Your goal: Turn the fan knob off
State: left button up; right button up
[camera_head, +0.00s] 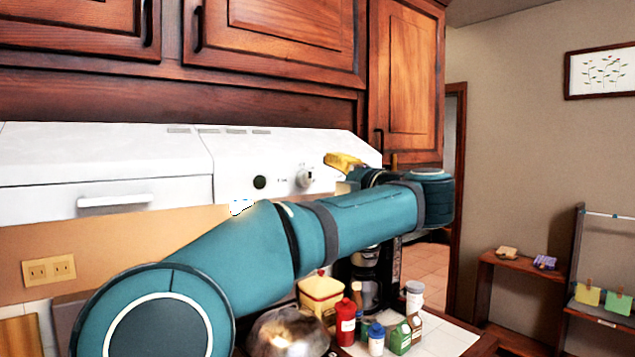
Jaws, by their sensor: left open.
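The white range hood (110,155) runs under the wall cabinets. The white knob looks like the fan knob; the small lettering between the two is too blurred to read. My teal left arm crosses the view from lower left to right, below the panel. My left gripper (356,163), with yellow fingers, is open at the hood's right end, right of the white knob and apart from it in the picture. My right gripper is not in view.
Below my arm, a red bottle (345,322), a yellow-and-white container (320,294), a metal dome (288,335) and several small bottles crowd the counter. Cabinets (408,80) hang close above the hood. The doorway and wall lie farther right.

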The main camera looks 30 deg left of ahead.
pick_arm(q)
jog(key=shift+v, duration=1.5)
jog(key=w+d+f+m+t+h, duration=0.2)
jog(key=w+d+f+m+t, duration=0.15)
jog(key=w+f+m, duration=0.4)
jog(key=w+d+f+m+t+h, duration=0.2)
jog(key=w+f+m+t, duration=0.3)
jog(key=f, duration=0.6)
jog(key=d+f+m+h+b, duration=0.15)
jog(key=f+m+h, duration=0.25)
jog(key=f, duration=0.7)
jog(key=d+f+m+h+p, duration=0.1)
jog(key=d+f+m+h, duration=0.3)
jog(key=f, duration=0.7)
jog(key=s+d+f+m+g+h+b, duration=0.15)
jog(key=s+f+m+g+h, duration=0.25)
jog(key=s+f, duration=0.75)
jog(key=s+d+f+m+g+h, duration=0.4)
jog(key=s+f, duration=0.4)
jog(key=f, duration=0.7)
jog(key=s+f+g, duration=0.2)
jog(key=s, duration=0.4)
jog(key=s+f+m+g, duration=0.1)
jog(key=s+f+g, duration=0.2)
jog(key=s, duration=0.4)
jog(key=shift+s+h, duration=0.3)
jog(key=shift+s, duration=0.05)
jog(key=shift+d+m, duration=0.1)
jog(key=shift+m, duration=0.15)
